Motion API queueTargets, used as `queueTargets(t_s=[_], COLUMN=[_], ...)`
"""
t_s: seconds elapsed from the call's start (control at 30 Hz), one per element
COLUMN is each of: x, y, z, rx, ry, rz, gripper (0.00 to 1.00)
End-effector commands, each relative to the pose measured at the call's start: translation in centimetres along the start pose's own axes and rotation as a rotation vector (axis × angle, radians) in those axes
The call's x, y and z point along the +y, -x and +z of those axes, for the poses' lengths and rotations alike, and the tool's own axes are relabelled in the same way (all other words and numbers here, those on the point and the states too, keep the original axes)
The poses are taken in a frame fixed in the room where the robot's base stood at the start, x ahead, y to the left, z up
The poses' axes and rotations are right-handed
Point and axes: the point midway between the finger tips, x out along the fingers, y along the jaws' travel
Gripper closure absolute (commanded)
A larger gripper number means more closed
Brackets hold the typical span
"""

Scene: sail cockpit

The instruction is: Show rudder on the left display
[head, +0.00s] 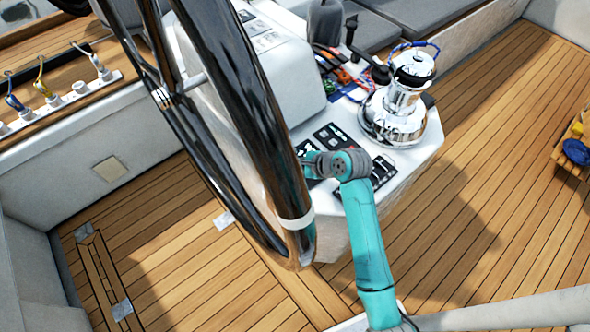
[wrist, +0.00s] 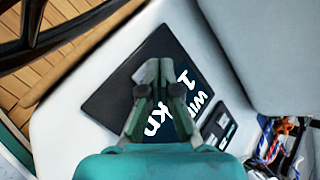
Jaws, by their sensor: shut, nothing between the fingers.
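A dark display (wrist: 108,98) lies on the pale console in the wrist view. Its white text shows parts of "wi" and "kn" and a digit like 1, so it reads as wind; the fingers hide the rest. My gripper (wrist: 160,88) is shut and empty, its fingertips in front of the display's middle; I cannot tell if they touch it. In the head view the black steering wheel (head: 240,100) hides my gripper and this display. I cannot see any rudder reading.
A small dark panel (wrist: 218,125) sits right of the display in the wrist view. In the head view, dark panels (head: 333,138) lie on the console near a chrome winch (head: 402,105). Coloured ropes (wrist: 280,145) lie farther right. The teak floor (head: 480,200) is open at right.

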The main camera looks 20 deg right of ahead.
Motion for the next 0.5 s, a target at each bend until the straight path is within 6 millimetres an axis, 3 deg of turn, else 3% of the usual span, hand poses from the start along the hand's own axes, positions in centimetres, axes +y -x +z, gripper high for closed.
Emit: queueTargets(t_s=[0.23,0.5], x=[-0.2,-1.3], y=[0.2,1.8], z=[0.2,1.3], rx=[0.000,0.000], ry=[0.000,0.001], rz=[-0.001,0.000], gripper=[1.00,1.00])
